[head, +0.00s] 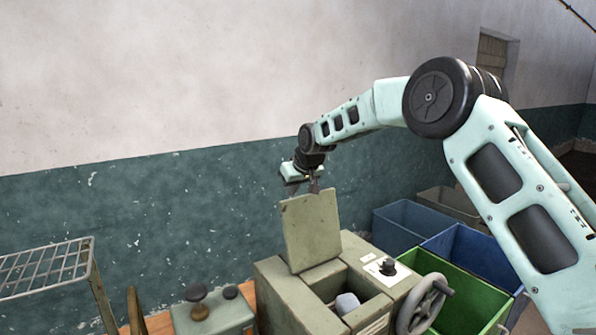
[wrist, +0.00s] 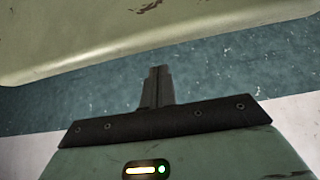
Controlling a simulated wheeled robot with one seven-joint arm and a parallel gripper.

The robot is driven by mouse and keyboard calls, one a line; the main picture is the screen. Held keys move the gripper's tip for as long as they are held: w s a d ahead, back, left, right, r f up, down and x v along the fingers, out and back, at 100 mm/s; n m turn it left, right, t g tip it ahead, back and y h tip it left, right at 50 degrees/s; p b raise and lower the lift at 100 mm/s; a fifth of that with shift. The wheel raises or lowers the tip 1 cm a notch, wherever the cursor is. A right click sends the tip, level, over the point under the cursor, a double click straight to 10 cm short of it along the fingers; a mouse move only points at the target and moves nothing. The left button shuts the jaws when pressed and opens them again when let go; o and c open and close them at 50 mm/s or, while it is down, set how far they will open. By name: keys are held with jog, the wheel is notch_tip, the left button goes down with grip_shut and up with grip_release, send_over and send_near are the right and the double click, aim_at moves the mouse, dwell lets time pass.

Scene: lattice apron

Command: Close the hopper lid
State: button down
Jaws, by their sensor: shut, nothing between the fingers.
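The hopper lid (head: 311,229) is a flat, worn grey-green panel standing nearly upright on top of the grey-green hopper (head: 282,296). The hopper's mouth is open in front of it, with a pale grey lump (head: 346,302) inside. My gripper (head: 315,187) is at the lid's top edge, on the far side of it, and its fingertips are partly hidden by the lid. In the wrist view my gripper (wrist: 157,72) has its fingers together and holds nothing. The lid's scuffed surface (wrist: 120,35) fills the top of that view. I cannot tell whether the fingers touch the lid.
A handwheel (head: 424,303) and a black knob (head: 388,266) are on the hopper's right. Green (head: 470,305) and blue (head: 408,222) bins stand behind at right. A small knobbed box (head: 212,314) and wire rack (head: 45,268) are at left. The wall (head: 150,215) is behind.

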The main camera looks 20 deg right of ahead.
jog(key=shift+s+d+f+p, duration=0.15)
jog(key=shift+s+d+p, duration=0.1)
jog(key=shift+s+p, duration=0.55)
jog(key=shift+s+d+f+p, duration=0.1)
jog(key=shift+s+d+p, duration=0.15)
jog(key=shift+s+p, duration=0.5)
jog(key=shift+s, duration=0.15)
jog(key=shift+b, duration=0.5)
